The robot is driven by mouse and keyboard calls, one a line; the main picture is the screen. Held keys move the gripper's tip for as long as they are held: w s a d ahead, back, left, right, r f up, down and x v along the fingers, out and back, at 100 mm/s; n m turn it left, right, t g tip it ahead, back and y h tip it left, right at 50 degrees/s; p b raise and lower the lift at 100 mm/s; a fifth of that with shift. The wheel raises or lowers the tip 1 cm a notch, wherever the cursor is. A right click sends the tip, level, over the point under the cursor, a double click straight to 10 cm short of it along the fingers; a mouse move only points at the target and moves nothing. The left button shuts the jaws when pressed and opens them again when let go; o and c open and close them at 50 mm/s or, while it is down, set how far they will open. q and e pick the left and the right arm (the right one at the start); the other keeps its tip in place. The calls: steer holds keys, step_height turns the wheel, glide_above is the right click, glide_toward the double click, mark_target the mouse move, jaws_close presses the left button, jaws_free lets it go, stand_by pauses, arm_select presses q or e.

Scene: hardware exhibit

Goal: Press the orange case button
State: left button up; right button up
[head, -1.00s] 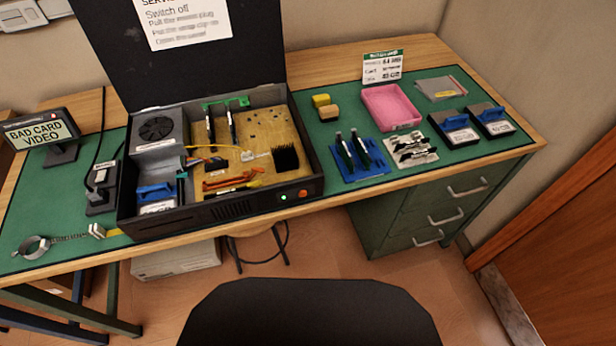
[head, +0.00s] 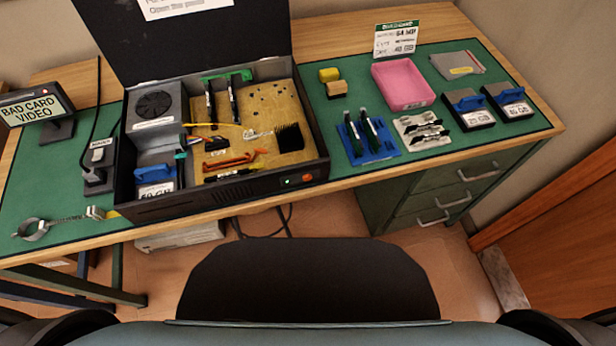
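The open black computer case (head: 232,190) stands on the green mat, left of the middle of the workbench. Its orange button (head: 307,178) is on the front panel near the right end, beside a small lit green light (head: 286,182). Nothing touches the button. Neither of my grippers shows in the head view.
A monitor (head: 45,112) reading "BAD CARD VIDEO" stands at the left. A wrist strap (head: 42,229) lies at the front left. A blue card rack (head: 368,146), pink tray (head: 402,84) and drives (head: 467,108) stand to the right. A black chair back (head: 308,280) is before the bench.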

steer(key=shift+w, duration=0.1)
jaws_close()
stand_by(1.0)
